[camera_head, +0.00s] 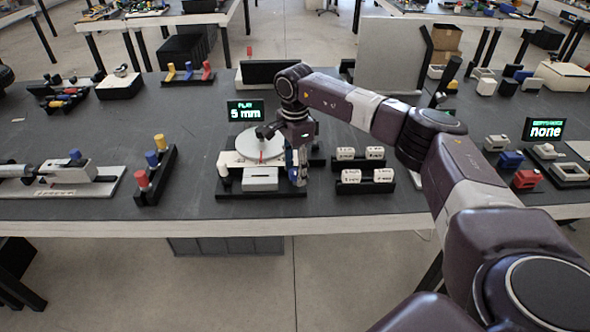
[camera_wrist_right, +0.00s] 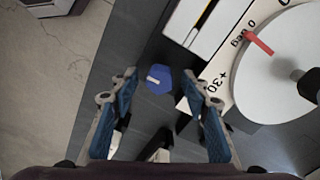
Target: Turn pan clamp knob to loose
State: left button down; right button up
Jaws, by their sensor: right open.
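The pan clamp knob appears to be the blue hexagonal knob (camera_wrist_right: 158,84) with a short white mark on top, in the right wrist view. It sits on the dark base beside the white angle scale. My right gripper (camera_head: 298,178) is open and points down at the right side of the fixture (camera_head: 255,194). In the wrist view its blue-padded fingers (camera_wrist_right: 160,76) are spread on either side of the knob, with gaps between; contact is not visible. In the head view the gripper hides the knob. My left gripper is not in view.
The round white pan plate (camera_head: 262,149) with a red pointer (camera_wrist_right: 259,43) lies close by the knob. A "PLAY 5 mm" display (camera_head: 245,111) stands behind.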

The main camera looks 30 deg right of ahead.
aim_at(295, 171)
notch_tip(295, 171, up, 12)
dwell(0.4)
jog(key=shift+f, duration=0.1)
